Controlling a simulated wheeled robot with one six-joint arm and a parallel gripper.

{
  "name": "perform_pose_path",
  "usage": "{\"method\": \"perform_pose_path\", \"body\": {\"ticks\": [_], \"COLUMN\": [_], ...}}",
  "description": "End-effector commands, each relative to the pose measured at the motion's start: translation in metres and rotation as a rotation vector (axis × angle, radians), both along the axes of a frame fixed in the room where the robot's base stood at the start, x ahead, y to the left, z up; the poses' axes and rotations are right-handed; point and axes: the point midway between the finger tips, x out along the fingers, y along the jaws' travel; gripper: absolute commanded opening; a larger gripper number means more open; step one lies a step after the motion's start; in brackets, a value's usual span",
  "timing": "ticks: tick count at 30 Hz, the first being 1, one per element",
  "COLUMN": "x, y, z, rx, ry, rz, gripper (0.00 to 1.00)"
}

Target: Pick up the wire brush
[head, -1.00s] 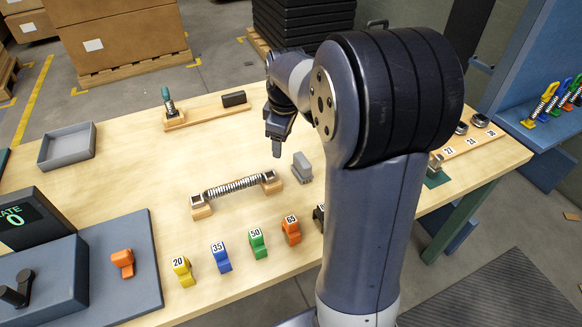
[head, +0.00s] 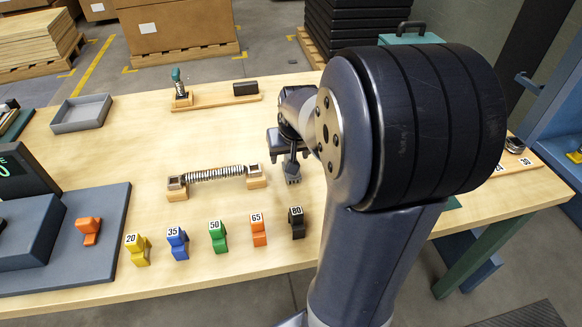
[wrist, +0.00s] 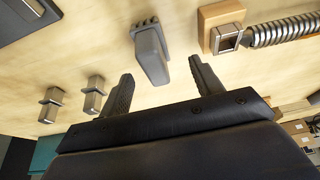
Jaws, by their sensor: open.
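The wire brush (head: 293,174) appears to be the small grey piece on the wooden table, right of the spring; the head view shows only part of it. In the wrist view the grey piece (wrist: 152,55) has a smooth body and a ribbed, toothed end. My gripper (head: 284,155) is above and close to it in the head view. In the wrist view my gripper (wrist: 163,82) is open, its two fingers apart and empty, with the brush ahead of the gap between them. I cannot tell the exact height of the fingers above it.
A spring (head: 215,173) on wooden blocks lies just left. Several numbered clips, including a black one (head: 297,222), stand in front. A wooden strip (head: 213,100) with a black block (head: 246,88) lies behind. Two metal pieces (wrist: 95,95) show at the wrist view's left.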

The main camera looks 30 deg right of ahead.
Motion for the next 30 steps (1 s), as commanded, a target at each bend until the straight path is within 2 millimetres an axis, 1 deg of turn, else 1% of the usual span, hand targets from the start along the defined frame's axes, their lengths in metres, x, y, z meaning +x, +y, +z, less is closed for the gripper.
{"method": "perform_pose_path", "body": {"ticks": [1,5,7,12,16,20,26,30], "x": [0.001,0.004,0.006,0.014,0.02,0.022,0.023,0.022], "y": [0.0,-0.002,-0.004,-0.012,-0.013,-0.013,-0.014,-0.014], "z": [-0.004,-0.01,-0.016,-0.036,-0.049,-0.054,-0.054,-0.054], "rx": [0.001,0.0,0.001,0.002,0.001,0.0,-0.001,-0.001], "ry": [0.002,0.001,0.003,0.004,0.003,0.0,-0.001,0.0], "rz": [0.0,0.001,0.0,0.0,0.002,0.002,0.002,0.002], "gripper": [0.62,0.62,0.62,0.62,0.62,0.62,0.62,0.51]}}
